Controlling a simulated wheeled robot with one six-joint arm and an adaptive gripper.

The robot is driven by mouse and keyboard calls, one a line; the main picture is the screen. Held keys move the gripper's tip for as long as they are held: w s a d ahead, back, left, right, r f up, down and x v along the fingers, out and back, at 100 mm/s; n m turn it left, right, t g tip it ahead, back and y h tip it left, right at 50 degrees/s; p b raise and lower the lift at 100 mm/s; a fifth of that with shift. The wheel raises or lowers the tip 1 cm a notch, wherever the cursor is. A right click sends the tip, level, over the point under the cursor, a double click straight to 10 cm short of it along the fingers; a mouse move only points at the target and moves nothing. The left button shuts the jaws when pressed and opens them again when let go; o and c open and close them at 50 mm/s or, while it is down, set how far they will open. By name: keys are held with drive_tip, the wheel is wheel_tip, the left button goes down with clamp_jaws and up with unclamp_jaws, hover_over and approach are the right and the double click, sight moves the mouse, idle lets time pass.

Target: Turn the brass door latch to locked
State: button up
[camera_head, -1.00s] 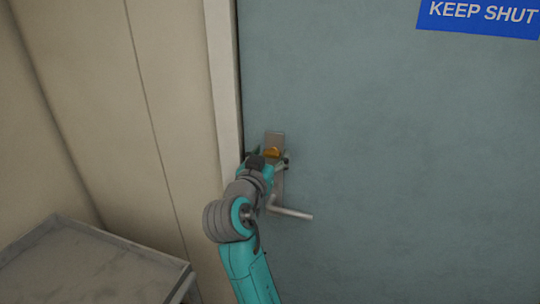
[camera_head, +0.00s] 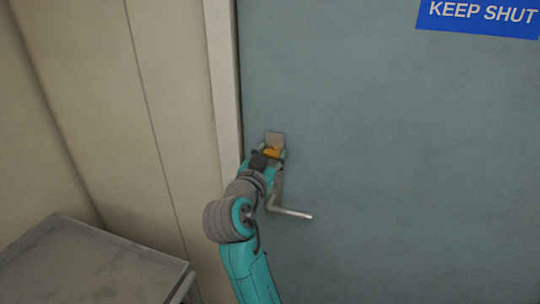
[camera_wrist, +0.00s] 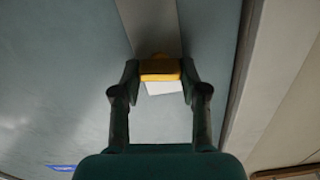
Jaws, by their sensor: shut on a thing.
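The brass latch (camera_head: 271,152) sits on a metal plate (camera_head: 275,138) near the left edge of the grey-blue door (camera_head: 400,170). In the wrist view the latch (camera_wrist: 160,69) lies crosswise between the two fingertips of my gripper (camera_wrist: 160,75). My gripper (camera_head: 268,156) is shut on the latch, one finger at each end of it. My arm partly hides the plate in the head view. The latch's exact angle on the door is hard to tell.
A metal lever handle (camera_head: 292,212) sticks out to the right below the latch, close to my wrist. The pale door frame (camera_head: 224,80) runs just left. A grey table (camera_head: 90,262) stands at the lower left. A blue KEEP SHUT sign (camera_head: 480,15) is high on the door.

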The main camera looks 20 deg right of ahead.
drive_tip(key=m, duration=0.8)
drive_tip(key=shift+s+d+f, duration=0.1)
drive_tip(key=shift+f, duration=0.05)
drive_tip(key=m, duration=0.4)
drive_tip(key=shift+m, duration=0.3)
drive_tip(key=shift+f+m, duration=0.15)
drive_tip(key=shift+m, duration=1.45)
drive_tip(key=o, duration=1.1)
drive_tip(key=shift+o, duration=0.2)
